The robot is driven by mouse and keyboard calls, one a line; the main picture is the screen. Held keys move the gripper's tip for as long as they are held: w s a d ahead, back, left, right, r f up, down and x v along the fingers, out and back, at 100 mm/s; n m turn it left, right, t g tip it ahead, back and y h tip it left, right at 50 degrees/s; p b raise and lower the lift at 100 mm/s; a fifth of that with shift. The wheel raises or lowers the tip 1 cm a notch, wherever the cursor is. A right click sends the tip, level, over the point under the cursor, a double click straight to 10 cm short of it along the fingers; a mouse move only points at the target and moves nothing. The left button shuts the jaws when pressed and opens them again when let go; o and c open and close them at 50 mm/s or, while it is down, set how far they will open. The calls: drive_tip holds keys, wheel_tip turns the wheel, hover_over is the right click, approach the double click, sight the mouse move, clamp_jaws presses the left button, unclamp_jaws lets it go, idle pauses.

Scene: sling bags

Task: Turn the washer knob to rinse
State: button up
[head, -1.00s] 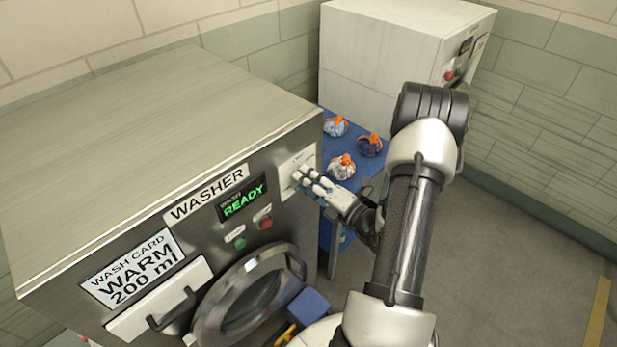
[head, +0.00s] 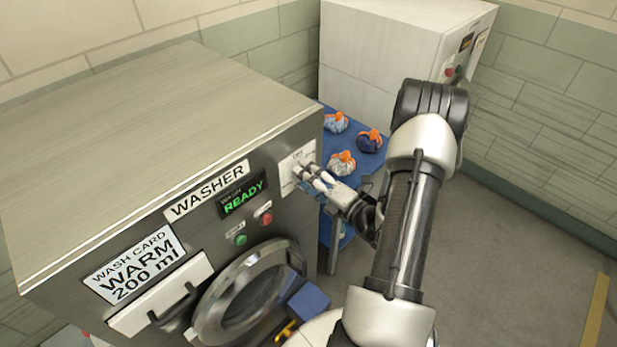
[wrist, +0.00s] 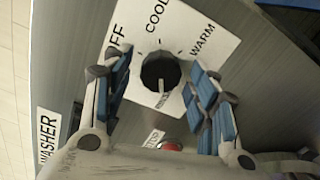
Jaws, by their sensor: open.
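The washer (head: 150,140) is a steel machine with a WASHER label and a green READY display (head: 242,199). In the wrist view, its black round knob (wrist: 160,72) sits on a white plate marked OFF, COOL and WARM. The knob's white pointer line faces the bottom of the picture, toward a small label that looks like RINSE. My gripper (wrist: 156,66) is open, with one blue-padded finger on each side of the knob and visible gaps between. In the head view, my gripper (head: 305,170) is at the white knob plate (head: 298,158) and hides the knob.
Green (head: 240,240) and red (head: 266,219) buttons sit below the display. The round door (head: 243,290) and a drawer handle (head: 175,307) stick out below. A blue table (head: 338,116) with three tied bags stands behind my gripper. Another white machine (head: 385,50) is farther back.

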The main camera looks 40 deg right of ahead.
drive_tip(key=s+d, duration=0.1)
drive_tip(key=s, duration=1.1)
idle(0.4)
drive_tip(key=w+a+r+n+g+y+b, duration=0.2)
drive_tip(key=a+n+g+y, duration=0.3)
drive_tip(key=a+n, duration=0.45)
drive_tip(key=w+a+r+n+g+y+b, duration=0.1)
drive_tip(key=a+r+n+g+y+b, duration=0.1)
drive_tip(key=a+n+g+y, duration=0.55)
drive_tip(key=s+a+f+n+g+h+b, duration=0.1)
drive_tip(key=s+a+n+g+h+b, duration=0.35)
drive_tip(key=a+n, duration=0.75)
drive_tip(key=s+r+n+t+h+b, duration=0.1)
drive_tip(key=s+n+t+h+b, duration=0.1)
drive_tip(key=n, duration=0.8)
drive_tip(key=s+d+r+n+t+h+b, duration=0.1)
drive_tip(key=s+r+n+h+b, duration=0.1)
drive_tip(key=s+n+h, duration=0.2)
drive_tip(key=n+h, duration=0.3)
drive_tip(key=n, duration=0.4)
drive_tip(key=shift+s+d+t, duration=0.2)
drive_tip(key=shift+s+t, duration=0.15)
drive_tip(key=shift+t, duration=0.05)
